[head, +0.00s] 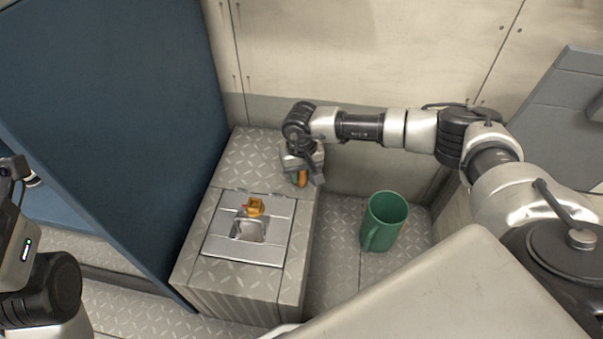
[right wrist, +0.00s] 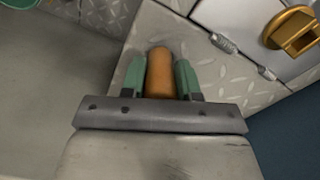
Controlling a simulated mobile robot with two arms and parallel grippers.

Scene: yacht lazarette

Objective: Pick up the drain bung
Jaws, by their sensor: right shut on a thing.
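The drain bung (head: 303,179) is a small orange-brown rounded cylinder, at the back right of the tread-plate box. My right gripper (head: 302,177) points down there and is shut on it. In the right wrist view the bung (right wrist: 159,73) sits between the two green fingers of the gripper (right wrist: 160,77), its rounded end showing beyond them. I cannot tell whether the bung touches the plate beneath. My left arm shows at the left edge of the head view, but its fingers are out of view.
The tread-plate box (head: 258,153) has a silver hatch panel (head: 240,251) with a yellow-gold fitting (head: 255,207) on it, also in the wrist view (right wrist: 291,30). A green mug (head: 385,222) stands on the lower floor to the right. A blue panel (head: 110,120) rises at left.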

